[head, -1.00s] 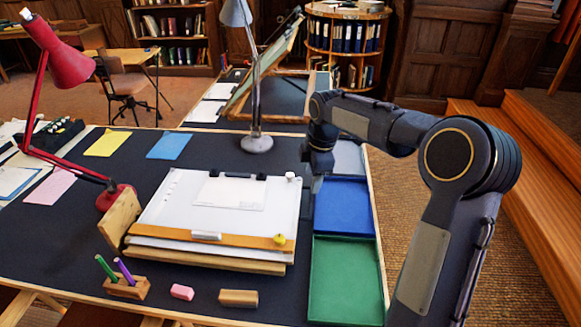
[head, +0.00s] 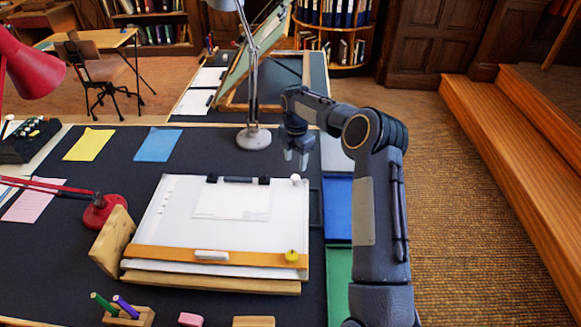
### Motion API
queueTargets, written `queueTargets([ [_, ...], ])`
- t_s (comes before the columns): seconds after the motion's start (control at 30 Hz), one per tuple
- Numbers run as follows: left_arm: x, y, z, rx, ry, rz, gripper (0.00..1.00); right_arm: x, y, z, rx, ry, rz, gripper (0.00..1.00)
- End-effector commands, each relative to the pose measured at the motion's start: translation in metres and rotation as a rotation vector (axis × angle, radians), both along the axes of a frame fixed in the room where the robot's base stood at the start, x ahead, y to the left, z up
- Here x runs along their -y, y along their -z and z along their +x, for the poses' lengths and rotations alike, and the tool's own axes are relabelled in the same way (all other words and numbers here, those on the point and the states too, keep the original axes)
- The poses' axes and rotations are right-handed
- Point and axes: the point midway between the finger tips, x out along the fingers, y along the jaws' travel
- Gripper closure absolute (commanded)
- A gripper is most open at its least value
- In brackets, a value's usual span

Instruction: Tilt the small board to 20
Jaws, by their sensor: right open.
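The small board (head: 170,225) is a white drafting board lying nearly flat on the dark table. A sheet (head: 232,203) sits on it under a dark clip bar (head: 238,180). An orange straightedge (head: 160,254) crosses its lower part, with a yellow knob (head: 292,256) at the right end. A white knob (head: 295,179) is at its back right corner. A wooden side piece (head: 112,241) stands at its left. My right gripper (head: 297,163) is open and empty, pointing down just behind that back right corner. My left gripper is out of view.
A grey lamp (head: 253,138) stands behind the board, close to my right gripper. A red lamp (head: 104,212) stands at the left. Blue (head: 338,208) and green (head: 339,270) trays lie along the right, partly behind my right arm. A pen holder (head: 128,316) is in front.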

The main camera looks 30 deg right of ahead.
Motion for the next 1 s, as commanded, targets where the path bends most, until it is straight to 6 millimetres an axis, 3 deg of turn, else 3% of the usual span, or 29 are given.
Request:
queueTargets([
  [0.4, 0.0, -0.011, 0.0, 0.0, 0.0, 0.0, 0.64, 0.0, 0.061, -0.001, -0.002, 0.002, 0.0, 0.5],
  [0.8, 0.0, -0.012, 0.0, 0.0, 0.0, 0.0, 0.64, 0.0, 0.071, 0.0, 0.0, 0.002, 0.001, 0.5],
  [1.0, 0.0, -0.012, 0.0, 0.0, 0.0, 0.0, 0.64, 0.0, 0.07, 0.0, 0.001, 0.002, 0.001, 0.76],
])
